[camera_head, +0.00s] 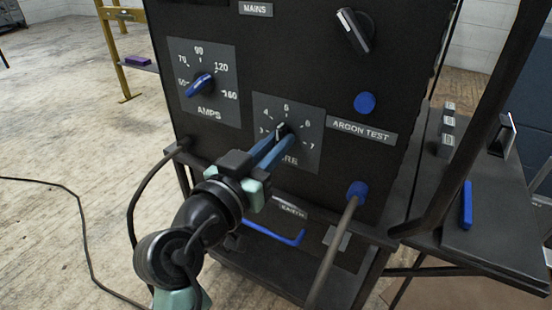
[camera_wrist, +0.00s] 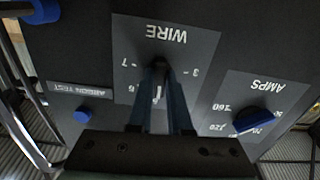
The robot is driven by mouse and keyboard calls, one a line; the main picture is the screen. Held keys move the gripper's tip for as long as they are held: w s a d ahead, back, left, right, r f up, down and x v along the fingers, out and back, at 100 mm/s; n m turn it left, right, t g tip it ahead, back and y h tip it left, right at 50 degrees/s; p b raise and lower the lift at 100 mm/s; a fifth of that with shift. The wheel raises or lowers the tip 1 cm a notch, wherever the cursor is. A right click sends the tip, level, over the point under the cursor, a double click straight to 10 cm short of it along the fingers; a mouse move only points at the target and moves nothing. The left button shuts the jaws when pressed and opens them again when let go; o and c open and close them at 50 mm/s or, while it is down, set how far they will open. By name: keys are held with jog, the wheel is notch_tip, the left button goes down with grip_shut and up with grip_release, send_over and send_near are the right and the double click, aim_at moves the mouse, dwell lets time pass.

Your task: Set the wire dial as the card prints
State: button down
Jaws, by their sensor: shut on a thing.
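The wire dial plate (camera_head: 302,158) is a grey square on the front of a black machine, with numbers 3 to 7 in an arc. My gripper (camera_head: 276,138) is shut on the wire dial knob (camera_head: 283,128). Its blue fingers lie on either side of the knob and hide much of it and the word below. In the wrist view the plate (camera_wrist: 195,45) appears upside down, with the fingers (camera_wrist: 160,78) at its middle. The knob's pale mark faces roughly toward the 5, but its exact setting is unclear. No readable card shows.
The amps knob (camera_head: 200,85) is to the left, and a mains knob (camera_head: 355,30) is above. A blue argon test button (camera_head: 365,103) and a hose plug (camera_head: 357,192) are to the right. A side shelf (camera_head: 490,235) holds small blocks, a blue item and a dark stand.

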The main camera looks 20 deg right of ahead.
jog(key=m+b, duration=0.9)
jog(key=m, duration=0.1)
jog(key=shift+m, duration=0.4)
dwell(0.4)
jog(key=c, duration=0.8)
grip_release()
jog(key=shift+c, duration=0.2)
jog(key=shift+a, duration=0.1)
jog(key=p+v, duration=0.5)
jog(key=v, duration=0.8)
